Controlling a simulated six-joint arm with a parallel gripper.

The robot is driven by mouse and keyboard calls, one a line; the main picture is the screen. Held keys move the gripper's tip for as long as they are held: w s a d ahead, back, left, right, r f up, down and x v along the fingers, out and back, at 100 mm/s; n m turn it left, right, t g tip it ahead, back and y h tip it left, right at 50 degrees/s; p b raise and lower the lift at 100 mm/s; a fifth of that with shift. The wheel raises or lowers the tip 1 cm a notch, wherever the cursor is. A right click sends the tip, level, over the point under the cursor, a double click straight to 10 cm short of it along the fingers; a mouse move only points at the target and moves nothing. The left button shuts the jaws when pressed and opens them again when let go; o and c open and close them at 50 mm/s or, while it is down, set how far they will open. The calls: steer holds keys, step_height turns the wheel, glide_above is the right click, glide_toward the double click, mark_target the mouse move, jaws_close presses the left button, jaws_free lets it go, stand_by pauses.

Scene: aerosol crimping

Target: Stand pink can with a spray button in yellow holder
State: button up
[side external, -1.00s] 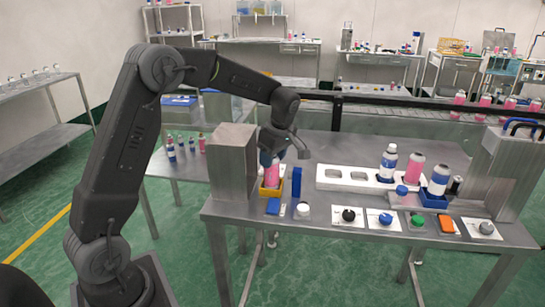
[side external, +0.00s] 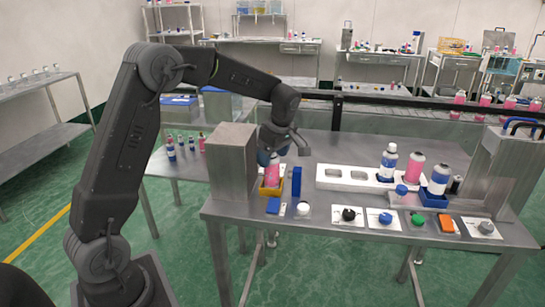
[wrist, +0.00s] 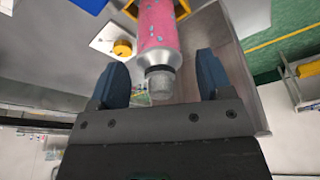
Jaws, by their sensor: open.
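The pink can (side external: 272,173) stands upright in the yellow holder (side external: 270,191) at the left end of the near table. In the wrist view the pink can (wrist: 158,28) shows its silver shoulder and a pale grey spray button on top. Part of the yellow holder (wrist: 129,9) shows at that view's top edge. My gripper (wrist: 161,68) is open, with its two blue fingers apart on either side of the can's top and not touching it. In the side view my gripper (side external: 280,148) is just above and behind the can, its fingers partly hidden.
A metal block (side external: 231,165) stands close left of the holder, and a blue upright plate (side external: 297,181) close right. A white rack (side external: 330,178) with empty holes lies further right.

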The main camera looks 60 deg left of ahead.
steer(key=s+v, duration=0.1)
steer(key=v, duration=1)
steer(key=s+d+r+m+t, duration=0.2)
steer(key=s+d+r+m, duration=0.2)
steer(key=s+d+m, duration=0.2)
steer(key=s+d+f+m+t+h, duration=0.1)
steer(key=s+d+f+m+t, duration=0.1)
steer(key=s+d+m, duration=0.2)
steer(key=s+d+f+m+t+h, duration=0.1)
steer(key=s+d+f+m+t, duration=0.1)
steer(key=s+m, duration=0.9)
steer(key=s+d+f, duration=0.1)
steer(key=s+d, duration=0.1)
steer(key=s, duration=0.2)
steer(key=shift+d+f+h, duration=0.3)
steer(key=shift+d, duration=0.05)
steer(key=shift+w, duration=0.1)
steer(key=shift+c, duration=0.3)
